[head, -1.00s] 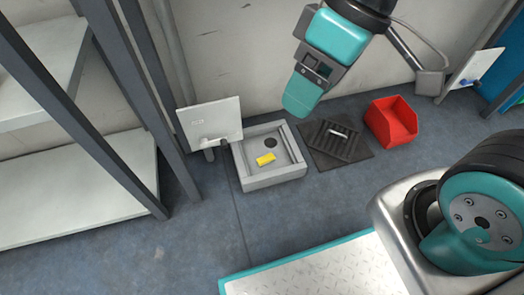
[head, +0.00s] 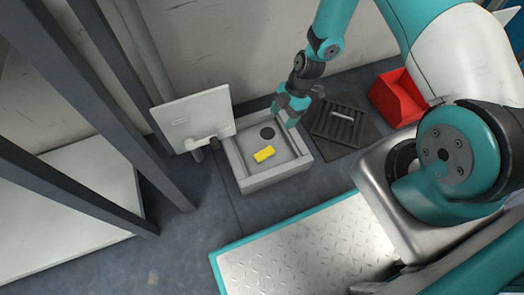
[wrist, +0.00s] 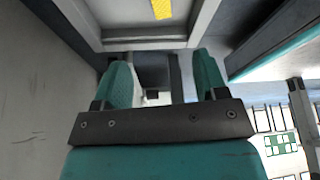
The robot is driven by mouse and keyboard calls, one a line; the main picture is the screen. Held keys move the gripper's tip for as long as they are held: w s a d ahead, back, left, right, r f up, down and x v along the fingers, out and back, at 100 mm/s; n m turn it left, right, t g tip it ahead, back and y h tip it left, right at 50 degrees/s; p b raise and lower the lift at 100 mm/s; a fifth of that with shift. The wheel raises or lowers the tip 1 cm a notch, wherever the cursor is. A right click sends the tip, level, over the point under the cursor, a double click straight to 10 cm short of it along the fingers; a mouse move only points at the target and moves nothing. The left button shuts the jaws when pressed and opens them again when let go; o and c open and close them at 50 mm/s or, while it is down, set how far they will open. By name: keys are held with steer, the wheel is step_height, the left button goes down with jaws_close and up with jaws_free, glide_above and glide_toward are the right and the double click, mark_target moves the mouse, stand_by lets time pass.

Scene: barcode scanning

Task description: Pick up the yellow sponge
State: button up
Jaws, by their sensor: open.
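The sponge (wrist: 161,9) shows at the top edge there, partly cut off, beyond the fingertips.
A pale panel (head: 190,118) stands at the basin's left rear. A dark mat with a grate (head: 335,137) and a red bin (head: 398,97) are to the right. Grey shelf posts (head: 112,115) rise at left. My own metal deck is in front.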

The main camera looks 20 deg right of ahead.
steer(key=b, duration=0.7)
glide_above(266, 152)
steer(key=d, duration=0.2)
steer(key=f, duration=1.1)
steer(key=shift+w, duration=0.25)
steer(key=b+x, duration=0.4)
steer(key=x, duration=0.1)
steer(key=shift+d+f, duration=0.15)
steer(key=shift+f, duration=0.15)
steer(key=shift+r, duration=0.1)
steer(key=c, duration=1)
